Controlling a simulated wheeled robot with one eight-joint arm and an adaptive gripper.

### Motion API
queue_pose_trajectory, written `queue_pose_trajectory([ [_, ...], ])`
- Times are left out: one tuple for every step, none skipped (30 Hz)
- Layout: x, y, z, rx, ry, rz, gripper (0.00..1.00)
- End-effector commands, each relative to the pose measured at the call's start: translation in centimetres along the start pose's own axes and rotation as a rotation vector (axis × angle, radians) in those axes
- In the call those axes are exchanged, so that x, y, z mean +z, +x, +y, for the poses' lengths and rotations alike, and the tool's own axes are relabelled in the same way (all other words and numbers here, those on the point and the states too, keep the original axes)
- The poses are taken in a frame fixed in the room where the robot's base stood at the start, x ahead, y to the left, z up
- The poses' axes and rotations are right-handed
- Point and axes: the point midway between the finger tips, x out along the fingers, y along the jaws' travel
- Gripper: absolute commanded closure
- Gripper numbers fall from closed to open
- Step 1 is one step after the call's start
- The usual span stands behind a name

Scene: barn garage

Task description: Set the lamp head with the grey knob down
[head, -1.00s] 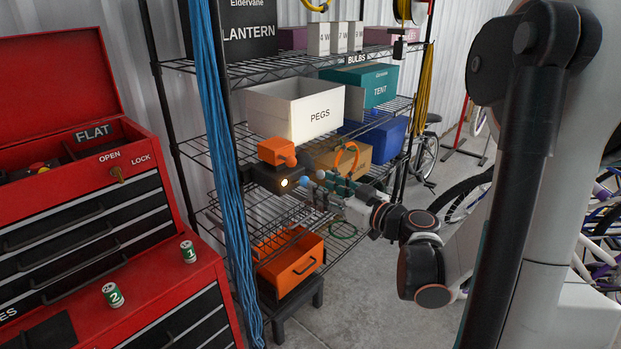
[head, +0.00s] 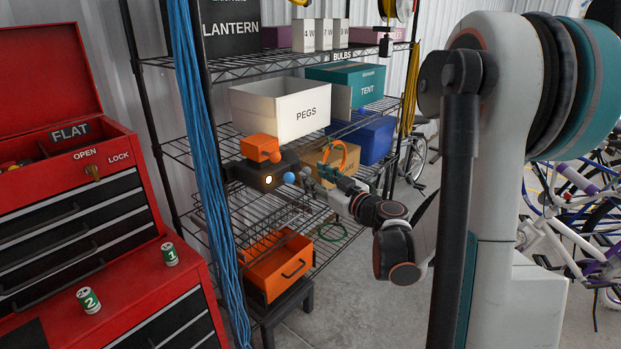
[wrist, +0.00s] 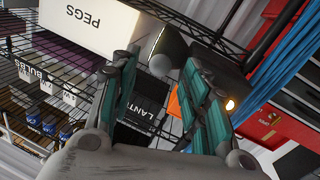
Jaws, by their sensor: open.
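A dark lamp unit (head: 262,178) with an orange block (head: 260,148) on top and a lit bulb stands on the middle shelf. A blue ball (head: 289,178) shows at its right side. In the wrist view a dark rounded lamp head (wrist: 168,42) carries a grey knob (wrist: 160,65). My gripper (wrist: 161,68) is open, with one teal finger to each side of the knob; whether either touches it I cannot tell. In the head view my gripper (head: 312,180) is just right of the blue ball, small and partly lost against the shelf clutter.
A white PEGS box (head: 285,110) stands above the lamp unit. A cardboard box (head: 322,162) with an orange ring is behind my gripper. An orange bin (head: 278,268) sits below. A blue rope bundle (head: 205,150) hangs at left, beside the red tool chest (head: 150,285).

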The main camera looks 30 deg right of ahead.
Motion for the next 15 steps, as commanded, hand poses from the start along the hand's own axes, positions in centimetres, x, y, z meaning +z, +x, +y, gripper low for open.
queue_pose_trajectory([
  [0.1,0.8,-0.1,-0.003,0.0,0.001,0.58],
  [0.1,1.1,-0.1,-0.003,0.0,0.001,0.58],
  [0.1,1.5,-0.1,-0.003,0.0,0.0,0.58],
  [0.1,1.8,-0.1,-0.002,0.0,0.0,0.58],
  [0.1,2.0,-0.1,-0.001,0.0,0.0,0.58],
  [0.1,2.2,-0.1,-0.001,0.0,0.0,0.58],
  [0.1,2.4,-0.1,-0.001,0.0,0.0,0.58],
  [0.0,2.5,-0.1,-0.001,0.0,0.0,0.58],
  [0.0,2.6,-0.1,-0.001,0.0,0.0,0.58],
  [0.0,2.7,-0.1,-0.001,0.0,0.0,0.58],
  [0.0,2.7,-0.1,-0.001,0.0,0.0,0.58],
  [0.0,2.7,0.0,-0.001,0.0,0.0,0.58],
  [0.0,2.7,0.0,-0.001,0.0,0.0,0.58],
  [0.0,2.7,0.0,-0.001,0.0,0.0,0.58],
  [0.0,2.7,0.0,-0.001,0.0,0.0,0.58],
])
